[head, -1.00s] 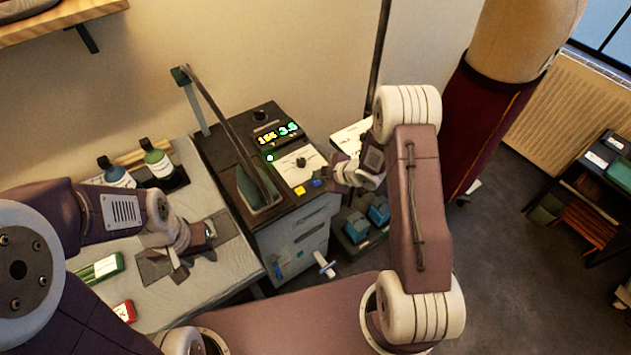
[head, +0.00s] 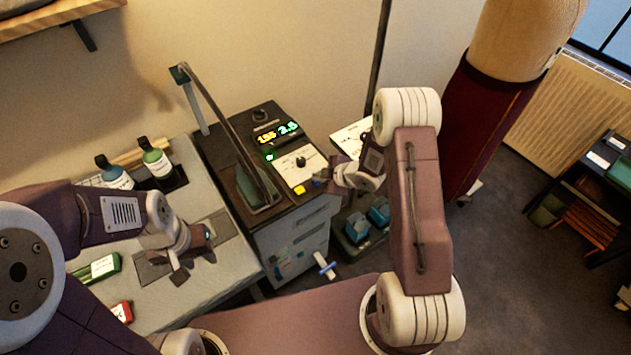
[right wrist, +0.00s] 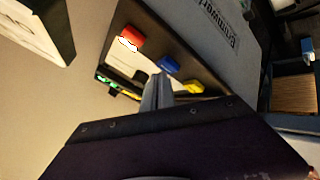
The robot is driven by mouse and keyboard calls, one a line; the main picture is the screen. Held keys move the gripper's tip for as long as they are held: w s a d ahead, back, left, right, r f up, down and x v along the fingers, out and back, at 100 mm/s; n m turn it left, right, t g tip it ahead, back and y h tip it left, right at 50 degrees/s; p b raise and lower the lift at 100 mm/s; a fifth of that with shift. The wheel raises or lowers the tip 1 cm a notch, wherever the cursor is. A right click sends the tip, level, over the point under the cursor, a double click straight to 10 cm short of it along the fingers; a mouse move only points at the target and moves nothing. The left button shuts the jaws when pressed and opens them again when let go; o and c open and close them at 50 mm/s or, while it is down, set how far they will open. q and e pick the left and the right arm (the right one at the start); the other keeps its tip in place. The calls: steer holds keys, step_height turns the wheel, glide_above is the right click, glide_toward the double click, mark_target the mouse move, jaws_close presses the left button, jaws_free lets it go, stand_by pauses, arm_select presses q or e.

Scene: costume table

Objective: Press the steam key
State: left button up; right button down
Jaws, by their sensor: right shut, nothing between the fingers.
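The grey-black press unit (head: 215,150) has a tilted panel with coloured keys. In the right wrist view I see a red key (right wrist: 131,38), a blue key (right wrist: 168,66) and a yellow key (right wrist: 195,87); I cannot read which is the steam key. The yellow key (head: 299,190) also shows in the head view, while the blue one there is mostly covered. My right gripper (right wrist: 158,92) is shut and empty, its tips close to the blue key; contact cannot be told. My left gripper (head: 193,268) is open and empty above the pale table.
The pale table (head: 215,290) at left bears two bottles (head: 156,160), a green box (head: 100,268) and a red item (head: 122,311). A lit display (head: 277,133) and a knob sit behind the keys. A dress form (head: 490,110) stands right of my right arm.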

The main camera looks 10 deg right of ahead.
mark_target(318, 183)
steer(key=shift+f, duration=0.3)
steer(key=shift+r, duration=0.1)
steer(key=shift+r+p, duration=0.6)
steer(key=shift+r, duration=0.3)
step_height(318, 183, up, 6)
steer(key=p, duration=0.5)
steer(key=shift+a+f, duration=0.1)
